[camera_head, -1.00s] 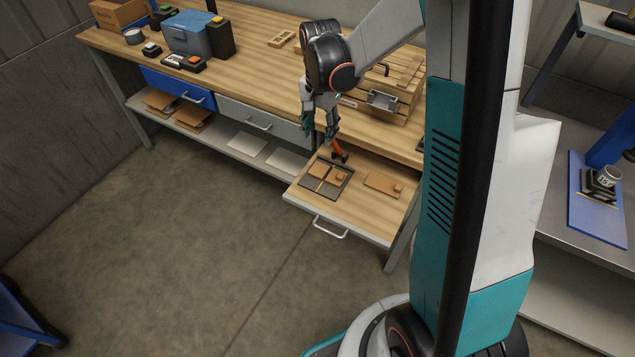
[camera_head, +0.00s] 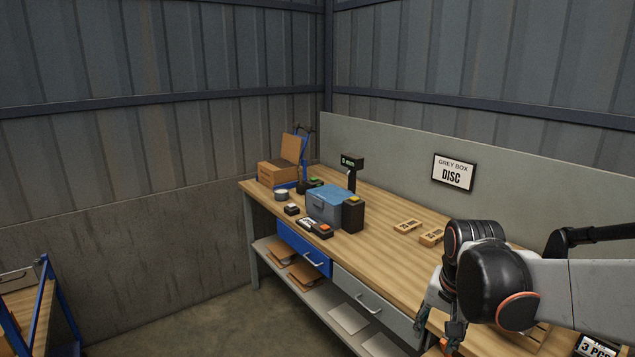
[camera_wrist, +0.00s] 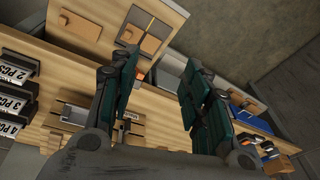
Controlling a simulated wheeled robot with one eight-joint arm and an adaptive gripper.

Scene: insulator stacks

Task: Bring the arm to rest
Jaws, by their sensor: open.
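My gripper (camera_head: 439,333) hangs down at the lower right of the head view, by the front edge of the workbench (camera_head: 385,222). In the wrist view my gripper (camera_wrist: 161,65) shows its two teal-padded fingers spread apart, with nothing between them. Most of the drawer is below the head view.
A blue-grey box (camera_head: 325,205), a cardboard box (camera_head: 277,174) and small devices stand on the bench's far end. A blue drawer (camera_head: 303,250) and a grey drawer (camera_head: 370,300) are shut. A "GREY BOX DISC" sign (camera_head: 453,172) hangs behind. The bench's middle is mostly clear.

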